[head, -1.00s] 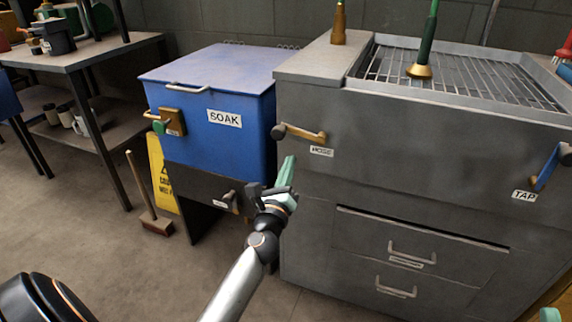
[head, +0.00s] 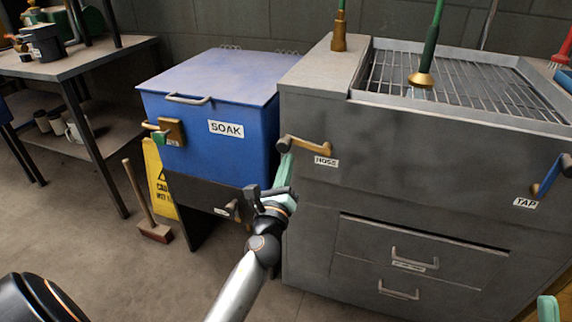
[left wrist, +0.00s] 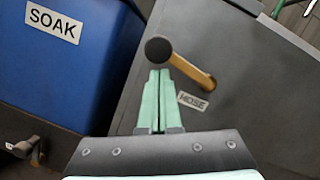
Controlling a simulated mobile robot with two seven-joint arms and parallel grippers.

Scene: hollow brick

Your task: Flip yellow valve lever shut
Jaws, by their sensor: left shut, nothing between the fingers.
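The yellow-brown valve lever (head: 310,147) with a dark round knob is on the front of the grey wash cabinet, beside a HOSE label. It lies close to sideways, its knob at the left end. In the left wrist view the lever (left wrist: 192,71) slopes down right from its knob. My left gripper (head: 287,158) is shut and empty, its green fingers pointing up just below the knob. In the left wrist view the fingertips (left wrist: 158,73) are just under the knob; I cannot tell if they touch. Part of my right gripper (head: 548,308) shows at the lower right edge.
A blue SOAK tank (head: 212,142) with a brass valve (head: 171,131) stands left of the cabinet. A blue lever (head: 548,177) sits by the TAP label. Drawer handles (head: 413,259) stick out below. A broom (head: 153,231) and yellow sign stand left.

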